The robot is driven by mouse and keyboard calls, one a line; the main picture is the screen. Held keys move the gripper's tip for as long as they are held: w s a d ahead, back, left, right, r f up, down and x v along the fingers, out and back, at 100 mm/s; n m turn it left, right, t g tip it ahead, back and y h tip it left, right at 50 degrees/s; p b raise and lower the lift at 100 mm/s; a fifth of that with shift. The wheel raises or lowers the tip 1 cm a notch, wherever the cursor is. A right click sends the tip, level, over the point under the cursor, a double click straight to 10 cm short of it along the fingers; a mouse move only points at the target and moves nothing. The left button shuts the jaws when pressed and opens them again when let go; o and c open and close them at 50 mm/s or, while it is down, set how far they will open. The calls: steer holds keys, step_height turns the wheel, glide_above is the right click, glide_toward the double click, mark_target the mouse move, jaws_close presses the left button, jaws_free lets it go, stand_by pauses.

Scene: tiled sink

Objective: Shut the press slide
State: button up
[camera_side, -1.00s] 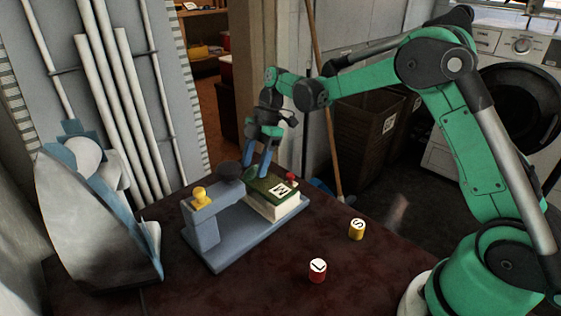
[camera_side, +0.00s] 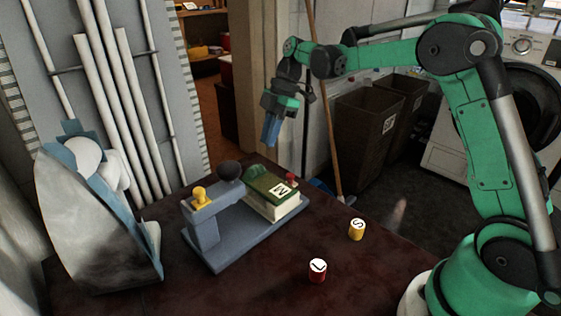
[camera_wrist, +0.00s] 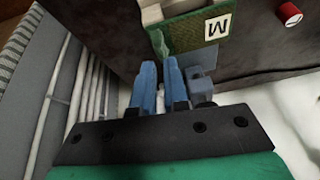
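The press (camera_side: 240,240) stands on the dark table, with a flat blue-grey base and an upright at its left end. A pale block with a green top (camera_side: 262,183) and a letter label sits at the base's far right; the green top also shows in the wrist view (camera_wrist: 187,36). I cannot tell which part is the slide. My gripper (camera_side: 271,132) hangs above and behind the press, apart from it. In the wrist view its blue fingers (camera_wrist: 160,72) show a narrow empty gap.
A red cylinder (camera_side: 317,270) and a yellow cylinder (camera_side: 356,229) stand right of the press. A small red piece (camera_side: 291,179) is by the block. A large iron (camera_side: 90,225) stands at the left.

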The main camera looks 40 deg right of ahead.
mark_target(271, 185)
steer(key=s+d+m, duration=0.1)
steer(key=d+m, duration=0.1)
steer(key=s+d+m+t, duration=0.1)
steer(key=d+m, duration=0.1)
steer(key=d, duration=0.1)
steer(key=s+d+m, duration=0.1)
steer(key=d+m, duration=0.1)
steer(key=m, duration=0.1)
steer(key=shift+s+d+f+t+y, duration=0.15)
steer(key=shift+s+d+t+y, duration=0.05)
steer(key=shift+d+t+y, duration=0.2)
jaws_close()
steer(key=s+d+m+t, duration=0.2)
steer(key=s+d+m, duration=0.35)
steer(key=m, duration=0.25)
steer(key=x, duration=0.3)
steer(key=a+x, duration=0.1)
steer(key=x, duration=0.3)
steer(key=a+r+x, duration=0.1)
steer(key=x, duration=0.3)
steer(key=shift+w, duration=0.3)
steer(key=shift+a, duration=0.5)
steer(key=a, duration=0.9)
steer(key=shift+a, duration=0.3)
